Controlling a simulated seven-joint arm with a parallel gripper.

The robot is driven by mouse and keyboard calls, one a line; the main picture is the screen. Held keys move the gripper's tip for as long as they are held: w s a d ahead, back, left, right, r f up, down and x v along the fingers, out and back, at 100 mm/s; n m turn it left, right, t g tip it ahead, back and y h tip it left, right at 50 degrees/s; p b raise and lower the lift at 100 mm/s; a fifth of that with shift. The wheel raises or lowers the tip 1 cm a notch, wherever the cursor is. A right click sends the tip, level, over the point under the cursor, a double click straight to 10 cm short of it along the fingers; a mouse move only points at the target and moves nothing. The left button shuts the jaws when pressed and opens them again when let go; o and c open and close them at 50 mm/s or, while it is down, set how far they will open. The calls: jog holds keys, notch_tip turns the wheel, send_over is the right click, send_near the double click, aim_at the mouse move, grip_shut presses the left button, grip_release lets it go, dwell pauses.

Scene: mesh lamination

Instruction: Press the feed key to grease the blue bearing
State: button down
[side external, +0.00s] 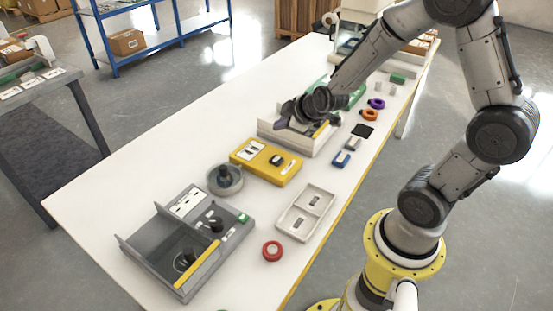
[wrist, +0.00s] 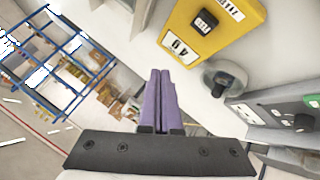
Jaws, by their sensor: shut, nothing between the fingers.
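My gripper (side external: 283,122) is shut and empty, its purple fingers pointing left above the beige tray-like station (side external: 300,142). In the wrist view its fingers (wrist: 160,74) lie together. The yellow box (side external: 245,157) stands closer to the camera than my gripper. It has a black key (side external: 276,160) and white labels; the key also shows in the wrist view (wrist: 204,22), where its lettering is hard to read. My gripper is apart from it. A small blue and white block (side external: 341,160) lies right of the station. I cannot make out a blue bearing for certain.
A grey station (side external: 190,240) with knobs stands at the front left, beside a round grey dish (side external: 225,180) with a black knob. A white two-part tray (side external: 306,212), a red ring (side external: 272,251), an orange ring (side external: 369,115) and a purple ring (side external: 377,103) lie right. The bench's left side is clear.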

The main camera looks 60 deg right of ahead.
aim_at(280, 161)
jog(key=shift+f, duration=0.15)
jog(key=shift+f, duration=4.3)
jog(key=shift+f, duration=0.1)
jog(key=shift+f, duration=0.3)
jog(key=shift+f, duration=0.65)
jog(key=shift+r, duration=1)
jog(key=shift+r, duration=0.1)
jog(key=shift+r, duration=2.45)
